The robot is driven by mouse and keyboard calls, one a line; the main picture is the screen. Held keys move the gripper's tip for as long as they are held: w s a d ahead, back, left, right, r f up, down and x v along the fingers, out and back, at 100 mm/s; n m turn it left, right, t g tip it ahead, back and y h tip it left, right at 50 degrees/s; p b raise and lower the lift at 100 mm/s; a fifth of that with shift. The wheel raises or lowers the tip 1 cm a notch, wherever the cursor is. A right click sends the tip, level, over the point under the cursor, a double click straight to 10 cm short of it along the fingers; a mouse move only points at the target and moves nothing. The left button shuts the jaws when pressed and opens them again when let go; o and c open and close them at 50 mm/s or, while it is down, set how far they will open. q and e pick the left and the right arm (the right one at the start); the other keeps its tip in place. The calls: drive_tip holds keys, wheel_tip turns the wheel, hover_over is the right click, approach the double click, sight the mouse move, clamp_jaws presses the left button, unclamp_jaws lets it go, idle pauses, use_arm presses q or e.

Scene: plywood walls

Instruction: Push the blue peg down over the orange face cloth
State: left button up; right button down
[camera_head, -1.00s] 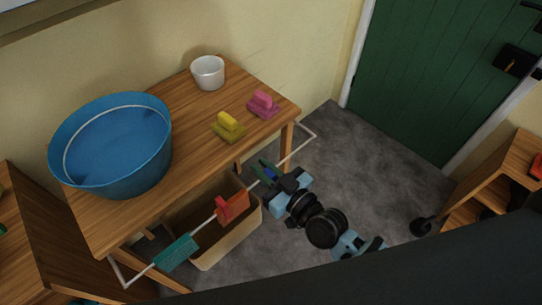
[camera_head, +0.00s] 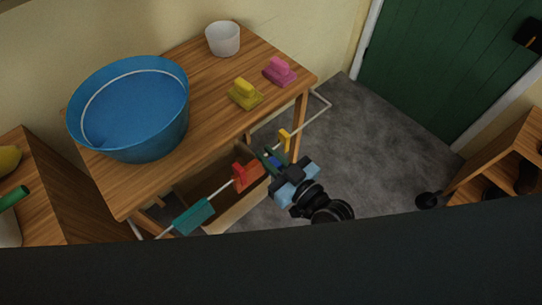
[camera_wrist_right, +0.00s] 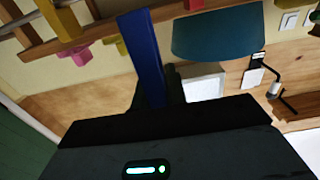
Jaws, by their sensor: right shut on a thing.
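The blue peg (camera_wrist_right: 142,50) stands upright between the fingers of my right gripper in the right wrist view. In the head view my right gripper (camera_head: 272,162) is shut on it, and only a small blue part (camera_head: 274,161) shows beside dark green. The gripper is at the rail (camera_head: 222,188), just right of the orange face cloth (camera_head: 252,174), which hangs on it. A red peg (camera_head: 239,176) sits at the left part of that cloth. Whether the blue peg touches the cloth or rail I cannot tell. My left gripper is not in view.
A teal cloth (camera_head: 193,216) hangs farther left on the rail, and a yellow peg (camera_head: 284,140) sits farther right.

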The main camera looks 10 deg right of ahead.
drive_tip(key=shift+w+a, duration=0.4)
drive_tip(key=shift+w, duration=0.2)
drive_tip(key=shift+b+x, duration=0.5)
drive_tip(key=shift+x, duration=1.85)
drive_tip(key=shift+w+a+f+b, duration=0.15)
drive_tip(key=shift+f+b, duration=0.5)
drive_tip(key=shift+f, duration=0.1)
drive_tip(key=shift+w+a+f+b, duration=0.15)
drive_tip(key=shift+w+f+b, duration=0.05)
drive_tip(key=shift+f+b, duration=0.5)
drive_tip(key=shift+w+a+f+b, duration=0.1)
drive_tip(key=shift+w+f+b, duration=0.05)
drive_tip(key=shift+f+b, duration=1)
drive_tip(key=shift+f, duration=0.2)
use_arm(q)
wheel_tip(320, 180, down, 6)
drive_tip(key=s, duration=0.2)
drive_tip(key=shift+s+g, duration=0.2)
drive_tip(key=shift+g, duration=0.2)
